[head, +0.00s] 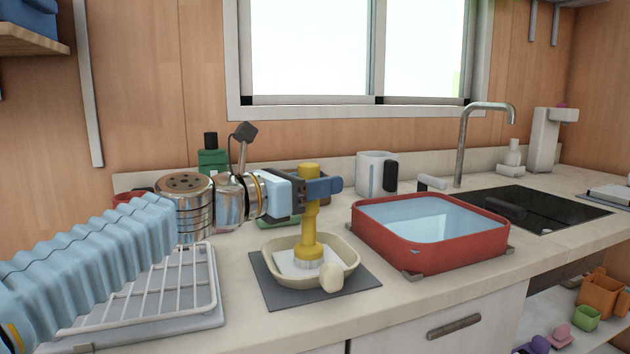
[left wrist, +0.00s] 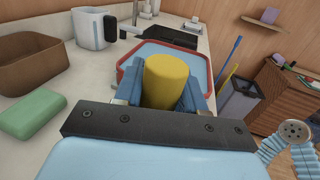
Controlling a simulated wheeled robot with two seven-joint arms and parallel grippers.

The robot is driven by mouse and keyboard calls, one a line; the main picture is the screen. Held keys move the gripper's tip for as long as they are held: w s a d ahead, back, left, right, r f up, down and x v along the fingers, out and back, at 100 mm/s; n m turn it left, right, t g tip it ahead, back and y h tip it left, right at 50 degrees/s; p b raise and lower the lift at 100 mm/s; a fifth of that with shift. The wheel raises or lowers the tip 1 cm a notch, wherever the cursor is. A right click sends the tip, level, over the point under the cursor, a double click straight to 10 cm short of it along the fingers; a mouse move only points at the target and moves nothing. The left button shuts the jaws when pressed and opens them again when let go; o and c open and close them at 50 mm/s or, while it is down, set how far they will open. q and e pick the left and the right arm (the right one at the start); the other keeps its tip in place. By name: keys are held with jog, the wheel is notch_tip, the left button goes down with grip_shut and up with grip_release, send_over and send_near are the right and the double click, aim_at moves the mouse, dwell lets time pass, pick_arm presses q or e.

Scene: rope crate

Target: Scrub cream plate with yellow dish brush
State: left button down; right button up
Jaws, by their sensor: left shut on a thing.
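The cream plate (head: 352,250) is a shallow dish with raised sides, lying on a dark grey mat (head: 285,297). A white patch (head: 288,262) shows on its inside floor. My left gripper (head: 322,187) is shut on the upper handle of the yellow dish brush (head: 311,218). The brush stands upright, with its pale bristles down in the plate, at or very near its floor. In the left wrist view the brush's round yellow top (left wrist: 166,80) shows between the blue fingers. The plate is hidden there. My right gripper is not in view.
A red basin of water (head: 430,258) stands right of the mat, with a dark sink (head: 520,212) and tap (head: 462,150) beyond. A white wire rack (head: 190,290) is at left. A cream knob-like piece (head: 331,278) is at the plate's front. A green block (left wrist: 30,113) lies behind.

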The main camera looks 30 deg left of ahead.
pick_arm(q)
jog(key=shift+s+d+f, duration=0.1)
jog(key=shift+s+d, duration=0.35)
jog(key=shift+d, duration=0.15)
dwell(0.5)
jog(key=shift+w+a, duration=0.1)
jog(key=shift+w+a+p, duration=0.45)
jog(key=shift+w+a, duration=0.45)
jog(key=shift+a, duration=0.2)
jog(key=shift+d, duration=0.1)
jog(key=shift+s+d, duration=1)
jog(key=shift+d, duration=0.1)
